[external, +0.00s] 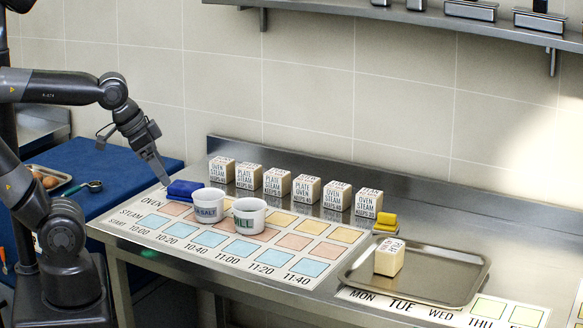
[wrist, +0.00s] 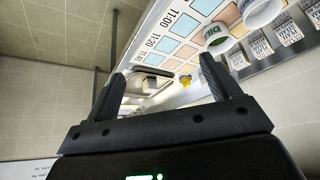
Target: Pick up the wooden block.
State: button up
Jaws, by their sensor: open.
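Several pale wooden blocks with printed labels stand in a row at the back of the steel counter, such as one at the row's left end (external: 222,170) and one at its right end (external: 368,202). One more wooden block (external: 389,257) stands alone on the metal tray. My gripper (external: 162,178) is at the counter's left end, beside the blue folded item, far from the tray's block. In the wrist view my gripper (wrist: 160,75) is open with nothing between its fingers, and several blocks (wrist: 262,47) show at the upper right.
A salt cup (external: 207,205) and a dill cup (external: 249,215) stand on the printed mat (external: 125,228), in front of the row. The blue folded item (external: 183,188) lies left of them. A yellow item (external: 385,220) sits behind the metal tray (external: 440,290). A shelf (external: 400,18) hangs above.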

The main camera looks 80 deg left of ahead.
jog(key=w+a+r+n+g, duration=0.15)
jog(key=w+a+r, duration=0.25)
jog(key=w+a, duration=0.55)
jog(key=n+g, duration=0.4)
jog(key=n, duration=0.4)
send_over(222, 160)
jog(key=f, duration=1.6)
jog(key=shift+s, duration=0.35)
jog(key=shift+a+f, duration=0.1)
jog(key=shift+f, duration=0.3)
notch_tip(222, 160, down, 5)
jog(key=shift+f, duration=0.1)
jog(key=f, duration=0.5)
jog(key=shift+w+d, duration=0.2)
jog(key=shift+w, duration=0.1)
jog(key=c, duration=1.1)
